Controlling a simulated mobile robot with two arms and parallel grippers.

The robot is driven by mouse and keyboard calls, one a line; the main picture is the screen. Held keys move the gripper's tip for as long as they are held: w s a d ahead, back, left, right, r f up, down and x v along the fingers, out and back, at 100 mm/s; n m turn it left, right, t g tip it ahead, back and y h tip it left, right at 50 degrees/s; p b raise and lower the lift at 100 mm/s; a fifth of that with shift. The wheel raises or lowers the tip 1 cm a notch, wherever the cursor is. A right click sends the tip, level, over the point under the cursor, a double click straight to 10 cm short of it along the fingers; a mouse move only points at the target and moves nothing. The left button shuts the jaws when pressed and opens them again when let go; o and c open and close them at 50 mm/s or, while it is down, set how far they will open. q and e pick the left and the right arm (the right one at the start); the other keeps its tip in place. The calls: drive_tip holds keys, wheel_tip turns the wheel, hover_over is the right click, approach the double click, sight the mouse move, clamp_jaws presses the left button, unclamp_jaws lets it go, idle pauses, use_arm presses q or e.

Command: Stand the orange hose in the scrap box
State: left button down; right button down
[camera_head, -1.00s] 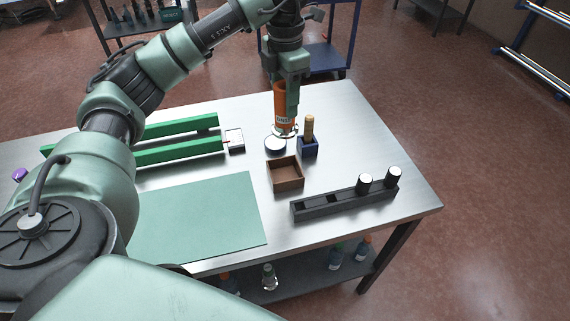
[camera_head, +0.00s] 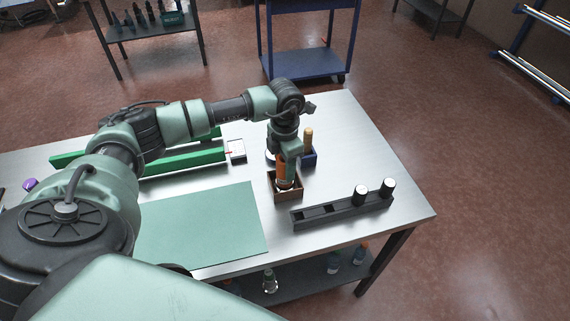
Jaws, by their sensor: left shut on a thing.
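My left gripper (camera_head: 287,168) is shut on the orange hose (camera_head: 282,173) and holds it about upright. The hose has a pale label band, and its lower end is within the outline of the small brown open box (camera_head: 289,197), which I take for the scrap box. The box walls hide the hose's bottom, so I cannot tell whether it touches the floor of the box. My right gripper is not in view.
A blue holder (camera_head: 309,160) with a wooden-handled tool stands just behind the box. A black rack (camera_head: 335,212) with two white-topped cylinders is to the right. A green mat (camera_head: 205,225) and green rails (camera_head: 180,162) lie left. The table's right end is clear.

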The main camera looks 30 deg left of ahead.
use_arm(q)
drive_tip(key=shift+w+f, duration=0.1)
drive_tip(key=shift+f, duration=0.15)
drive_tip(key=shift+f, duration=0.15)
drive_tip(key=c, duration=0.8)
unclamp_jaws()
